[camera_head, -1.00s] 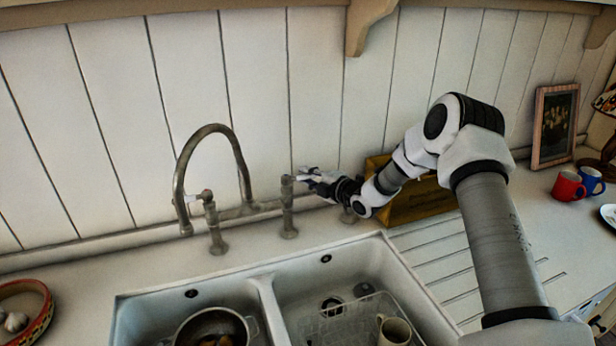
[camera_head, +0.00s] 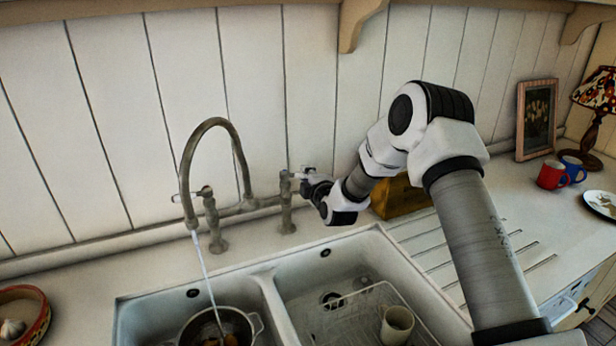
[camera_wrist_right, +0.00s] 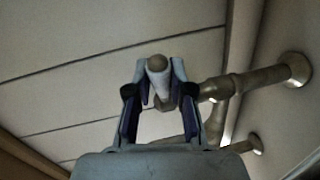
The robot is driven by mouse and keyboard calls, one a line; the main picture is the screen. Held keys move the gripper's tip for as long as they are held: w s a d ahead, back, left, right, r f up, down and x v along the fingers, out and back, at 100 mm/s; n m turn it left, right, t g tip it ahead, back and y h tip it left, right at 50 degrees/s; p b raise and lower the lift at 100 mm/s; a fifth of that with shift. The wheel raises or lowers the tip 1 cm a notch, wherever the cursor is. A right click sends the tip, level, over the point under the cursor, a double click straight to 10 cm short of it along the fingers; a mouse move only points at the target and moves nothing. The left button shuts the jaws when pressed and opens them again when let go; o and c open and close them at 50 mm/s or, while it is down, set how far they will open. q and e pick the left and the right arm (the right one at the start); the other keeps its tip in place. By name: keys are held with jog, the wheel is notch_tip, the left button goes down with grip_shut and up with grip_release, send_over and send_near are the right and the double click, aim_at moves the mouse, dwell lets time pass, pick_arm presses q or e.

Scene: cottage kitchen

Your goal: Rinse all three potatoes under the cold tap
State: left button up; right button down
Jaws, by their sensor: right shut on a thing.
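The brass tap (camera_head: 217,128) stands behind the sink, and a stream of water (camera_head: 206,280) runs from its spout. The stream falls into a metal pan-like vessel (camera_head: 239,321) with side handles in the left basin. Brown lumps that look like potatoes (camera_head: 229,341) lie in it, cut off by the lower edge, so I cannot count them. My right gripper (camera_head: 304,176) is at the right tap handle. In the right wrist view its fingers are shut on the pale tap handle (camera_wrist_right: 158,68). My left gripper is out of view.
The right basin (camera_head: 300,265) holds a wire rack (camera_head: 345,300) with a cream mug (camera_head: 397,322). A yellow-brown box (camera_head: 400,197) stands behind my right arm. Red (camera_head: 551,175) and blue (camera_head: 573,168) mugs stand far right. A bowl with garlic (camera_head: 40,322) is at left.

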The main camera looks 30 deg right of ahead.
jog(key=shift+s+a+r+m+g+h+p, duration=0.1)
jog(key=shift+s+a+m+g+h+p, duration=0.25)
jog(key=shift+m+h, duration=0.55)
jog(key=shift+s+a+r+m+g+h+p, duration=0.1)
jog(key=shift+a+m+g+h, duration=0.2)
jog(key=shift+m+g+h, duration=0.55)
jog(key=shift+s+a+m+g+h+p, duration=0.1)
jog(key=shift+s+a+m+h+p, duration=0.3)
jog(key=shift+h, duration=0.85)
jog(key=shift+w+d+m, duration=0.1)
jog(key=shift+w+m, duration=0.05)
jog(key=shift+m, duration=0.1)
jog(key=c, duration=1)
grip_release()
jog(key=shift+w, duration=0.1)
jog(key=v, duration=1.1)
jog(key=shift+s+a+f, duration=0.15)
jog(key=shift+s+a, duration=0.15)
